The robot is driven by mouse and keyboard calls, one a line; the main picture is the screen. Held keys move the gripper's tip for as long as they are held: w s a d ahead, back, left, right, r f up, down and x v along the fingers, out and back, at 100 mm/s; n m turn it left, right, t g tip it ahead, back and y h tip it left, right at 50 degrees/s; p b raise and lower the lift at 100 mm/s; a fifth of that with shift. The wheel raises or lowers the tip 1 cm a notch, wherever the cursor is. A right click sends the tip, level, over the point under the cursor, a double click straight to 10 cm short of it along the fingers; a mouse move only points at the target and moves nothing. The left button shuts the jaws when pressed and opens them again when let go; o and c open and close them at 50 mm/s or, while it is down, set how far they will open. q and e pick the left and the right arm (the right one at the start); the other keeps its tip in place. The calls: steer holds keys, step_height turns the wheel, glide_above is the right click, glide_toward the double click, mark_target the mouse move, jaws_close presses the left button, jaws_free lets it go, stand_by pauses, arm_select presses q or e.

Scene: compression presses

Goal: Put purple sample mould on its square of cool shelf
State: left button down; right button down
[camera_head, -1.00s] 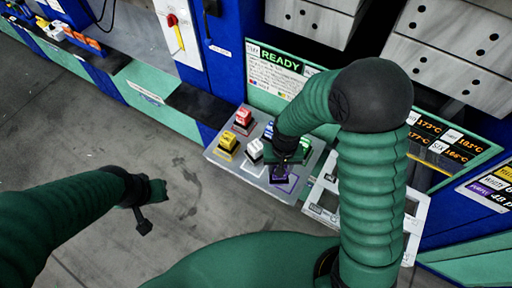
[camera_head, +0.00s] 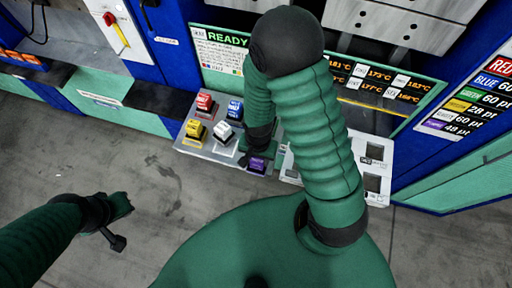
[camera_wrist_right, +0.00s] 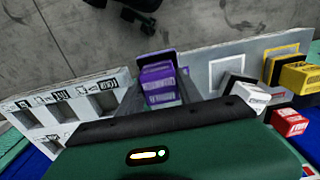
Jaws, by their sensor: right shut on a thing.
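The purple sample mould (camera_head: 258,164) is at the front right part of the grey cool shelf (camera_head: 186,145). My right gripper (camera_head: 257,156) is over it from above, shut on it. In the right wrist view the purple mould (camera_wrist_right: 158,84) shows beyond the dark edge of my gripper, by the shelf (camera_wrist_right: 222,68). Its own square is mostly hidden, and I cannot tell whether the mould touches the shelf. My left gripper (camera_head: 120,222) hangs over the floor at the left, away from the shelf; its jaw opening is unclear.
Red (camera_head: 205,102), blue (camera_head: 235,108), yellow (camera_head: 195,130) and white (camera_head: 223,132) moulds stand on the shelf, left of my right gripper. A pale panel with square openings (camera_head: 374,152) is just right of the shelf. The press front with its READY sign (camera_head: 226,40) rises behind.

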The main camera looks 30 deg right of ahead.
steer(key=w+d+f+b, duration=0.1)
steer(key=w, duration=0.1)
steer(key=w+d+f+b, duration=0.3)
steer(key=w, duration=0.1)
steer(key=shift+d+f, duration=0.2)
steer(key=shift+a+r, duration=0.2)
steer(key=shift+a+f, duration=0.1)
steer(key=shift+a, duration=0.05)
steer(key=c, duration=0.8)
jaws_free()
